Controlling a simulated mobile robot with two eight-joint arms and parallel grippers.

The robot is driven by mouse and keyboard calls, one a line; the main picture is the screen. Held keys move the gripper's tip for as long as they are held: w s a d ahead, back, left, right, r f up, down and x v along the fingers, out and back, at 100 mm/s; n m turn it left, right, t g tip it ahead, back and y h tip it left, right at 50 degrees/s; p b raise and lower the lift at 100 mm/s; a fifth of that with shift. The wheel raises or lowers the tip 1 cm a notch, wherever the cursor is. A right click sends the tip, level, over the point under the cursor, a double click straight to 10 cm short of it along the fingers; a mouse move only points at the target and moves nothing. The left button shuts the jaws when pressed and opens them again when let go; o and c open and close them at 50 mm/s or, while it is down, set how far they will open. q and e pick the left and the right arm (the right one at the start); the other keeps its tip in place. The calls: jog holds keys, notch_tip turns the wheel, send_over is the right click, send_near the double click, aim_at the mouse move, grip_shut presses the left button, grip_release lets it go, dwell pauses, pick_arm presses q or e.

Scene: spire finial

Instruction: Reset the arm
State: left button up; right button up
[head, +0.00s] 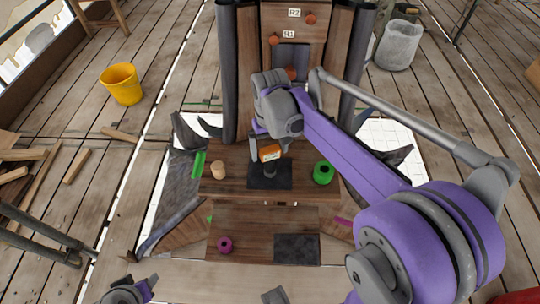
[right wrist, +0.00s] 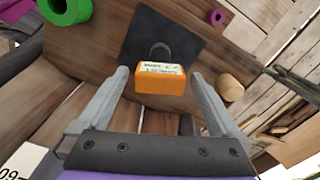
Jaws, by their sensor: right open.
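My right gripper (head: 266,140) is over the middle of the wooden stand, pointing down. In the right wrist view its two grey fingers (right wrist: 160,76) are apart. An orange block (right wrist: 162,86) with a pale written label shows between the fingertips in that view; I cannot tell whether it lies between them or just beyond. It also shows below the gripper in the head view (head: 269,153). Behind it a dark round peg (head: 270,170) stands on a dark square plate (head: 256,183). My left gripper (head: 128,290) is partly in view at the bottom left; its jaws are unclear.
A purple ring (head: 225,244) lies on the lower step. Dark posts (head: 226,75) rise behind. A yellow bucket (head: 122,84) stands at the left.

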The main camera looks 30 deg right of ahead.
notch_tip(320, 180, up, 6)
jog(key=shift+s, duration=0.1)
